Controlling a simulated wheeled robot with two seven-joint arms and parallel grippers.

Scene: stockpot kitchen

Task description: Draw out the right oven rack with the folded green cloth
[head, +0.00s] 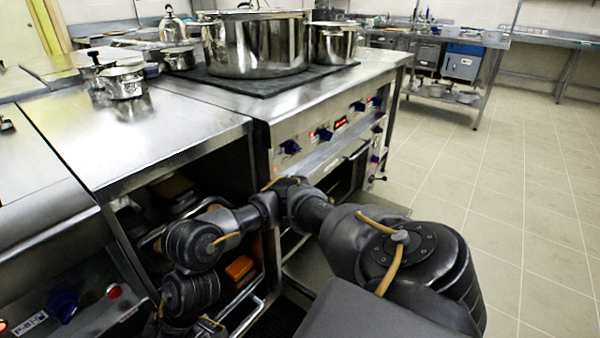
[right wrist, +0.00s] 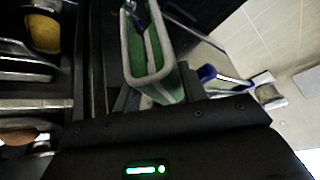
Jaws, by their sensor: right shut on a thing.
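In the right wrist view, the folded green cloth (right wrist: 168,83) with a grey border stands between the fingers of my right gripper (right wrist: 155,97), which is shut on it. I cannot tell whether the cloth touches a rack. Metal rack bars (right wrist: 28,104) show at the left of that view. In the head view, rack rails (head: 243,300) show in the dark open space under the counter, partly behind my right arm. Which rack is the right one is unclear. My right gripper is hidden in the head view. My left gripper is not in view.
A large stockpot (head: 256,45) and a smaller pot (head: 332,45) stand on the stove top. The stove front (head: 330,130) has knobs. An orange-brown item (head: 239,267) lies in the rack space. The tiled floor (head: 520,190) at the right is clear.

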